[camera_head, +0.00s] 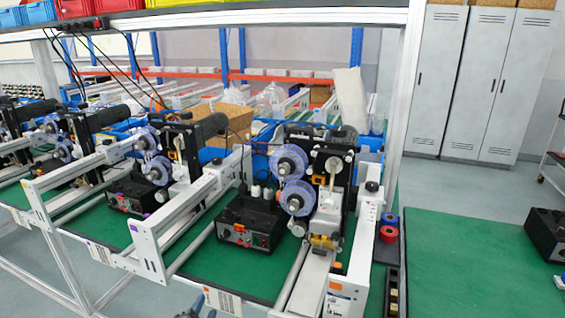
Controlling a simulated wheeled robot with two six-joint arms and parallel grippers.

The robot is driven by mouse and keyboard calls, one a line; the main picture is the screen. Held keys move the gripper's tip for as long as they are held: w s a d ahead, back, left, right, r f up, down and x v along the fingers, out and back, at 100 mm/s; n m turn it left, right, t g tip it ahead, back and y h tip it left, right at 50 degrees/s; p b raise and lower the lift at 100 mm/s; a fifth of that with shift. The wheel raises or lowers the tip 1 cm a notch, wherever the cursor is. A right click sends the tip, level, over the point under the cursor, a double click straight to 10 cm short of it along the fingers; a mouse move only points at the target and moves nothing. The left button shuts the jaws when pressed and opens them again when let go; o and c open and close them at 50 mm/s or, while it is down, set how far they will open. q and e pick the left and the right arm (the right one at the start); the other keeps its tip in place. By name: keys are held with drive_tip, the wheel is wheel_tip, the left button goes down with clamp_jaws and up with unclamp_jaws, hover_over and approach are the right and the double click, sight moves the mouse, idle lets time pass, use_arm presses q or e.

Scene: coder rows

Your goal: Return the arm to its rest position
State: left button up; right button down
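The task names only my arm. A small grey-blue part of my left gripper (199,307) shows at the bottom edge of the head view, left of centre. It is in front of the near edge of the green-topped bench (110,228). Most of it is cut off by the frame, and whether its fingers are apart is not clear. Nothing held shows in it. My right gripper is not in view.
A row of coder machines with clear purple reels (291,163) and white rail frames (152,252) stands on the bench. A black control box (248,224) sits between them. A green surface (455,262) at right is largely clear. Grey lockers (482,85) stand behind.

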use_arm(q)
drive_tip(key=s+f+n+g, duration=0.3)
drive_tip(key=f+g, duration=0.1)
drive_tip(key=f, duration=1.8)
drive_tip(key=s+a+f+n+g, duration=0.1)
drive_tip(key=s+f+g, duration=0.1)
drive_tip(key=s+f, duration=0.45)
drive_tip(key=s+a+f+n+g, duration=0.1)
drive_tip(key=s+f, duration=0.2)
drive_tip(key=f, duration=0.7)
drive_tip(key=s+a+f+n+g, duration=0.2)
drive_tip(key=s+f, duration=0.4)
drive_tip(key=s, duration=0.5)
drive_tip(key=s+a+f+n+g, duration=0.2)
drive_tip(key=s+a+f, duration=0.3)
drive_tip(key=s, duration=0.6)
drive_tip(key=s+a+f+n+g+y, duration=0.1)
drive_tip(key=s+a+f+n+g, duration=0.1)
drive_tip(key=s+f, duration=0.7)
drive_tip(key=s+a+g, duration=0.1)
drive_tip(key=s, duration=0.1)
drive_tip(key=shift+s+a+n, duration=0.35)
drive_tip(key=shift+s+n, duration=0.05)
drive_tip(key=shift+w, duration=0.1)
